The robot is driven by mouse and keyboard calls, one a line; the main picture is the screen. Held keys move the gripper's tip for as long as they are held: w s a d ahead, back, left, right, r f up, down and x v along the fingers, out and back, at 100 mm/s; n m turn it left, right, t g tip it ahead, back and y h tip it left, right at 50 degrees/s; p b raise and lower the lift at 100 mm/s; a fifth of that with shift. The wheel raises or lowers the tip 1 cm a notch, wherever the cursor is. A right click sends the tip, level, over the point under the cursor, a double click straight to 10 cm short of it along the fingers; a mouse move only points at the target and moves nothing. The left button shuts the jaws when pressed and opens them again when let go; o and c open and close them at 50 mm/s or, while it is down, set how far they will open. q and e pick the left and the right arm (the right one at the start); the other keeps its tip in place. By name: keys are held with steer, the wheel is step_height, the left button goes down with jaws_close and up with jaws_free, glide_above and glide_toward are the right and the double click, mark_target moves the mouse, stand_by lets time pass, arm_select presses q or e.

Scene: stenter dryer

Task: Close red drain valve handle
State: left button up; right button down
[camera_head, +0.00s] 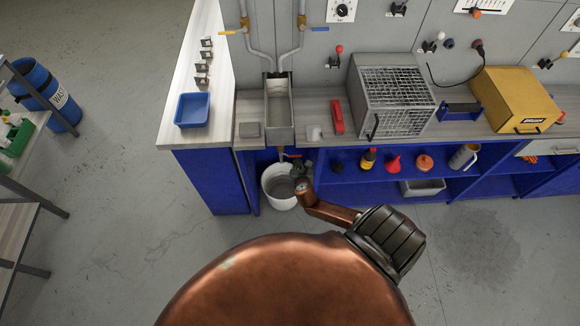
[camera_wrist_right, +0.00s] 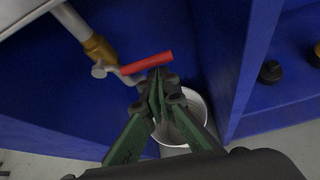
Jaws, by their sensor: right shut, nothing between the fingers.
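The red drain valve handle (camera_wrist_right: 147,62) shows in the right wrist view, sticking out to the right from the metal valve below a brass fitting (camera_wrist_right: 99,47) on a grey pipe. It lies at an angle across the line of the pipe. My right gripper (camera_wrist_right: 160,78) is shut and empty, its fingertips just below the handle's right part. I cannot tell whether they touch it. My left gripper is out of view.
The white bucket (camera_head: 276,199) stands on the floor below the drain; it also shows in the right wrist view (camera_wrist_right: 203,100). Blue cabinet panels (camera_head: 212,181) close in on the left. A blue shelf (camera_head: 340,194) with bottles and funnels is to the right.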

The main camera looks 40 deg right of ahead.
steer(key=s+a+r, duration=0.1)
steer(key=s+a, duration=0.5)
steer(key=s, duration=0.1)
steer(key=shift+s+r, duration=0.25)
steer(key=shift+r, duration=0.1)
